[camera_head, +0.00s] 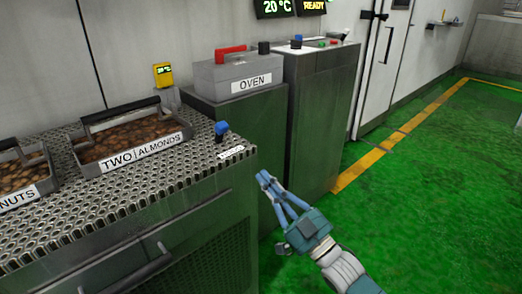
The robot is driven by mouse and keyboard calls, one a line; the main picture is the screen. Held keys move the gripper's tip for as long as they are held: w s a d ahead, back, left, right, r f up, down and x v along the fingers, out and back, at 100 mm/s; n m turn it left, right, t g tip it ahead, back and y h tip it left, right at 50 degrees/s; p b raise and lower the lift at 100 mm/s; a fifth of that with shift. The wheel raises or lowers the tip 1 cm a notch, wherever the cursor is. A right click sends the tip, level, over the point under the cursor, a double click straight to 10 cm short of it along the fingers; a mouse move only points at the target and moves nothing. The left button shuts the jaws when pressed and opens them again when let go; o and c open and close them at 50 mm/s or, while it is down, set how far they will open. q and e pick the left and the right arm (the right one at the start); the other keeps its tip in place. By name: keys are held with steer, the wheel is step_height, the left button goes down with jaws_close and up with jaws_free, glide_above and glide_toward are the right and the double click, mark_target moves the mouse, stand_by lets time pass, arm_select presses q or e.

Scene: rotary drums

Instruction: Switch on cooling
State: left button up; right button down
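A blue knob (221,129) stands on the right corner of the perforated metal cooling table (60,222). A small white label (231,152) lies in front of the knob; its text is too small to read. My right gripper (265,180) reaches in from the lower right, to the right of the table corner and lower in the picture than the knob. It is apart from the knob. Its blue fingers look close together, with nothing visible between them. My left gripper is not in view.
Trays of nuts, one labelled TWO ALMONDS (135,137), sit on the table. A yellow display (163,75) stands behind. A box labelled OVEN (238,75) with a red handle (230,49) and a control cabinet (318,120) stand beyond. Green floor (440,190) is clear at right.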

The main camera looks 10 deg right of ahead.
mark_target(227, 130)
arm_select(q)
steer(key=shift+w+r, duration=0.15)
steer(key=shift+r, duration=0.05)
arm_select(e)
steer(key=shift+s+r+y, duration=0.25)
steer(key=shift+r+y, duration=0.05)
steer(key=shift+r, duration=0.3)
steer(key=x, duration=1.3)
steer(key=shift+w+b, duration=0.15)
steer(key=shift+b, duration=0.25)
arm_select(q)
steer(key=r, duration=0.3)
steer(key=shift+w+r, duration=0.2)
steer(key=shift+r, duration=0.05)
arm_select(e)
steer(key=shift+w+a+r, duration=0.15)
steer(key=shift+w+a, duration=0.1)
steer(key=shift+w, duration=0.05)
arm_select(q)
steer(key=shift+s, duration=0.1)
